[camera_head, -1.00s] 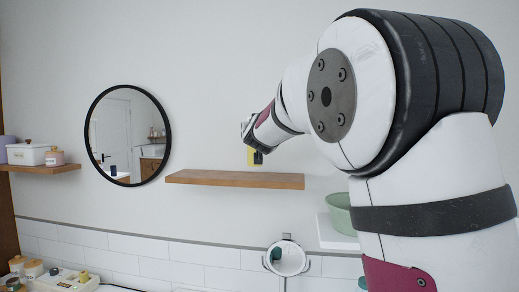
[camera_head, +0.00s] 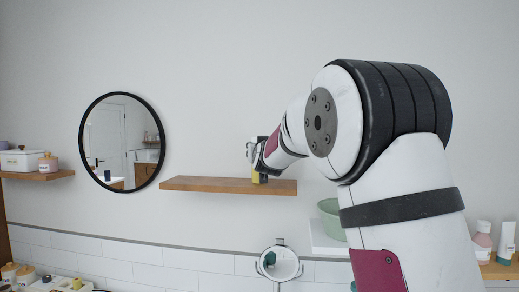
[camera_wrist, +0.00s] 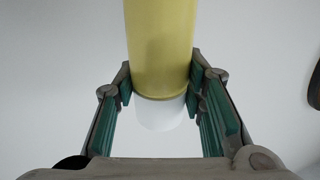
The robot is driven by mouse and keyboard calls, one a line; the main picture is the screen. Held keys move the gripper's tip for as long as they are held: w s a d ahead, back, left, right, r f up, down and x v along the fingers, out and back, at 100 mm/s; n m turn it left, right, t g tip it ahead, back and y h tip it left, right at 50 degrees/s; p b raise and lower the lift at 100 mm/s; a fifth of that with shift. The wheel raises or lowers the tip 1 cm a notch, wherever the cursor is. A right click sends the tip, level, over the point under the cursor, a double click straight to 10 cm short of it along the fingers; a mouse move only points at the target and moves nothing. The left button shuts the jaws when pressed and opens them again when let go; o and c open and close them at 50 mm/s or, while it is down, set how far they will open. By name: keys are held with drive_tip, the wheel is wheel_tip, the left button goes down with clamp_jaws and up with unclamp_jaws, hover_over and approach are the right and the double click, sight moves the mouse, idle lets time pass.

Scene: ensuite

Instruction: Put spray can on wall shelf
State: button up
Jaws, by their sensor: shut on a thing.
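The spray can is yellow with a white end, and fills the upper middle of the wrist view (camera_wrist: 161,50). My gripper (camera_wrist: 162,88) is shut on it, with a green-padded finger on each side. In the head view, my gripper (camera_head: 258,155) is over the right part of the wooden wall shelf (camera_head: 215,185).
The shelf's left and middle parts are bare. A round black-framed mirror (camera_head: 121,142) hangs to the left. A second shelf (camera_head: 40,175) at far left bears a white box (camera_head: 22,160) and a pink jar (camera_head: 48,163). A green bowl (camera_head: 331,218) stands at lower right, partly behind my arm.

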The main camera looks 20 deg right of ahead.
drive_tip(key=shift+f, duration=0.1)
drive_tip(key=o, duration=1.3)
drive_tip(key=shift+o, duration=0.2)
drive_tip(key=v, duration=1.2)
drive_tip(key=shift+b, duration=0.45)
